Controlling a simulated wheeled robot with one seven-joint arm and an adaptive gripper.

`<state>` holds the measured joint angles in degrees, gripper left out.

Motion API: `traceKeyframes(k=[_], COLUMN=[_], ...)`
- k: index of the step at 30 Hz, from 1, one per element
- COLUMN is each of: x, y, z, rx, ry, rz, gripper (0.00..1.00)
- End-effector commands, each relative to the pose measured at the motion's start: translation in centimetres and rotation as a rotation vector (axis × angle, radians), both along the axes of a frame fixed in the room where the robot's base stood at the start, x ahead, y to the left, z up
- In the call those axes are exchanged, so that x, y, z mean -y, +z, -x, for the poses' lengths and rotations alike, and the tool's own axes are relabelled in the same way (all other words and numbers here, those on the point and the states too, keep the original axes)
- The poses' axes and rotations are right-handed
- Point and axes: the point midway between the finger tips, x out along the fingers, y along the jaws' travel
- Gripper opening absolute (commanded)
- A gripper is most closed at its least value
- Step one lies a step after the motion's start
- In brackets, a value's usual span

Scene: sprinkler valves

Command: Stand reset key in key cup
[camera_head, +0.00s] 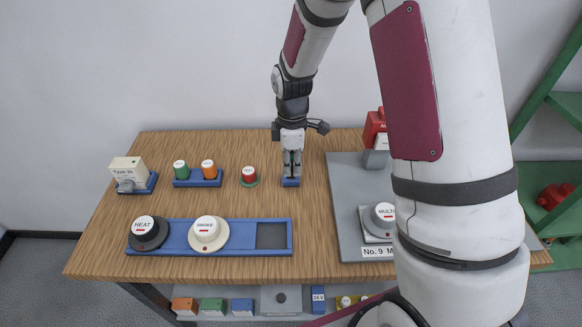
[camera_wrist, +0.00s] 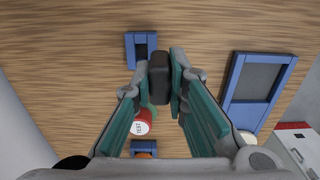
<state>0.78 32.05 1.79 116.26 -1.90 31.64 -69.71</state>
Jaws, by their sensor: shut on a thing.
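The reset key (camera_wrist: 160,77) is a dark grey block with rounded edges, seen end-on in the wrist view. My gripper (camera_wrist: 163,75) is shut on it, with one finger on either side. In the head view my gripper (camera_head: 291,172) points down over the blue cup (camera_head: 290,183). The key's lower end and its gap to the cup cannot be made out.
A red button (camera_head: 249,174) on a green base stands left of the cup. A blue rack (camera_head: 198,183) with green and orange caps is farther left. A blue tray (camera_head: 180,250) with two detectors lies in front. A grey panel (camera_head: 345,200) lies right.

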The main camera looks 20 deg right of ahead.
Motion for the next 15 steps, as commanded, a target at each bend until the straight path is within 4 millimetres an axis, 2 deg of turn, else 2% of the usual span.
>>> traceKeyframes(k=[8,15], x=[0.6,0.5], y=[-0.3,-3.4], z=[-2.4,-2.2], rx=[0.0,-0.002], ry=[-0.001,0.0], rz=[0.0,0.0], gripper=[0.0,0.0])
